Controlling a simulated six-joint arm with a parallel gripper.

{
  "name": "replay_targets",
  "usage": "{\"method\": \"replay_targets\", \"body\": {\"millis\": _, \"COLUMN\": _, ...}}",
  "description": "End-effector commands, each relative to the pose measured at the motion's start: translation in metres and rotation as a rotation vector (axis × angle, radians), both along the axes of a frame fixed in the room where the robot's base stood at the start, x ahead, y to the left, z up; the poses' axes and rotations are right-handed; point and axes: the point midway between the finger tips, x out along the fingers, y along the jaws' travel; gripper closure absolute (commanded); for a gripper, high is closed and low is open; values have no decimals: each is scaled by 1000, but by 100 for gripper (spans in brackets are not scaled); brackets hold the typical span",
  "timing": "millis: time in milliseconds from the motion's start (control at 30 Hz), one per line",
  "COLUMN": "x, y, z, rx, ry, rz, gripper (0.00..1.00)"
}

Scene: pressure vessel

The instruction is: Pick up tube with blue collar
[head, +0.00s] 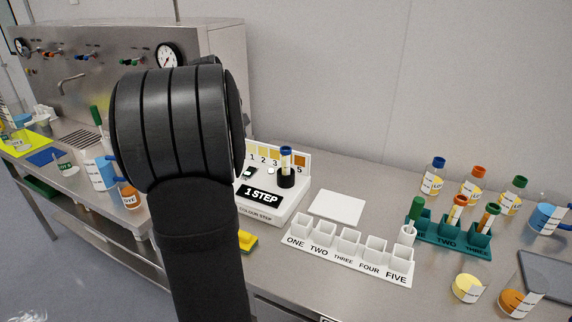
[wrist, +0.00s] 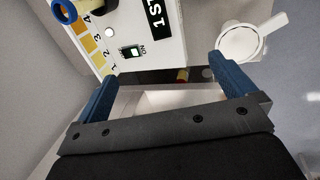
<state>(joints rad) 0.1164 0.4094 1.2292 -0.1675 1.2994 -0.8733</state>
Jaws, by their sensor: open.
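The tube with blue collar (head: 286,153) stands upright in a black holder on the white colour step unit (head: 272,212). A blue ring (wrist: 64,10), which looks like this tube's collar from above, shows at the upper left edge of the wrist view. My gripper (wrist: 163,72) is open, its two blue fingers apart with nothing gripped between them. The tube is outside the fingers, up and to the left in the wrist view. In the head view my black arm hides the gripper and the left part of the unit.
A teal rack (head: 447,238) holds more tubes. A white card (head: 337,206) lies behind the white rack. A white mug (wrist: 240,42) is near the right finger. A yellow sponge (head: 248,240) lies before the unit.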

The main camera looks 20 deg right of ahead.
Motion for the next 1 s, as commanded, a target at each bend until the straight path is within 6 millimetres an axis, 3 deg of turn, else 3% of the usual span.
{"method": "replay_targets", "body": {"millis": 33, "x": 0, "y": 0, "z": 0, "rx": 0, "ry": 0, "rz": 0, "gripper": 2}}
{"method": "replay_targets", "body": {"millis": 233, "x": 0, "y": 0, "z": 0, "rx": 0, "ry": 0, "rz": 0, "gripper": 41}}
{"method": "replay_targets", "body": {"millis": 533, "x": 1, "y": -1, "z": 0, "rx": 1, "ry": -1, "rz": -10, "gripper": 42}}
{"method": "replay_targets", "body": {"millis": 667, "x": 6, "y": -8, "z": 3, "rx": 20, "ry": -13, "rz": -114, "gripper": 42}}
{"method": "replay_targets", "body": {"millis": 1000, "x": 33, "y": -57, "z": 20, "rx": 128, "ry": -92, "rz": -847, "gripper": 42}}
